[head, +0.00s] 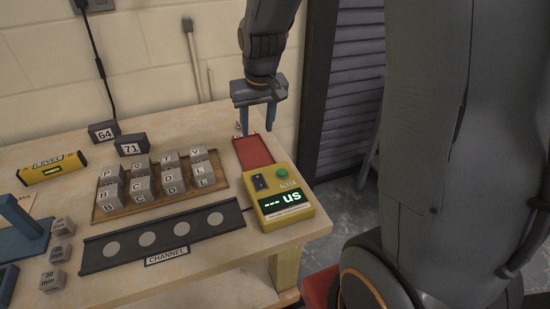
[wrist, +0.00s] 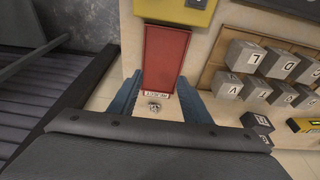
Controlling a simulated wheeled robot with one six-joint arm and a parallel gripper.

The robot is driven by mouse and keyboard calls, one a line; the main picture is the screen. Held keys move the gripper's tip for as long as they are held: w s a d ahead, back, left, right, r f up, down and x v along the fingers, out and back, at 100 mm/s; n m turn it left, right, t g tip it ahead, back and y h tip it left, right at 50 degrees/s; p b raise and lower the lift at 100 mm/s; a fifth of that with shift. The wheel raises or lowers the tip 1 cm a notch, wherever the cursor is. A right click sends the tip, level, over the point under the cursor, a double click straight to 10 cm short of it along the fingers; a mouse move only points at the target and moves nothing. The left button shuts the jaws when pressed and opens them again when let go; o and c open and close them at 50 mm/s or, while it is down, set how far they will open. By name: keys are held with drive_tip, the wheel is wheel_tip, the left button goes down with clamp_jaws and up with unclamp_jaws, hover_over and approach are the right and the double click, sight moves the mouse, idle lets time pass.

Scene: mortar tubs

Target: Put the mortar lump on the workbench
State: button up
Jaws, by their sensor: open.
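The workbench (head: 287,236) has a pale top and stands against the block wall. A small grey lump (wrist: 154,106), which looks like the mortar lump, lies on the bench top just past the labelled end of the red tray (wrist: 165,55). In the head view the lump (head: 238,126) is tiny and partly hard to make out beside a gripper finger. My gripper (head: 257,130) points down over the bench's back right corner, near the red tray's far end. Its two blue fingers are apart, with nothing held between them. The wrist view shows the fingers (wrist: 160,78) on either side of the tray's end.
A yellow tester (head: 283,205) stands at the front right. Lettered cubes fill a wooden tray (head: 160,207), with a dark channel strip (head: 210,222) before it. Dark blocks 64 (head: 103,132) and 71 (head: 131,145) and a yellow level (head: 52,168) stand left. Several 30 mm cubes (head: 53,280) sit front left.

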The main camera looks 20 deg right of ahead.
drive_tip(key=s+f, duration=0.1)
drive_tip(key=s, duration=0.5)
drive_tip(key=s+f+g, duration=0.1)
drive_tip(key=s, duration=0.4)
drive_tip(key=s+f+g, duration=0.1)
drive_tip(key=s, duration=0.5)
drive_tip(key=shift+s+d, duration=0.1)
drive_tip(key=shift+s, duration=0.25)
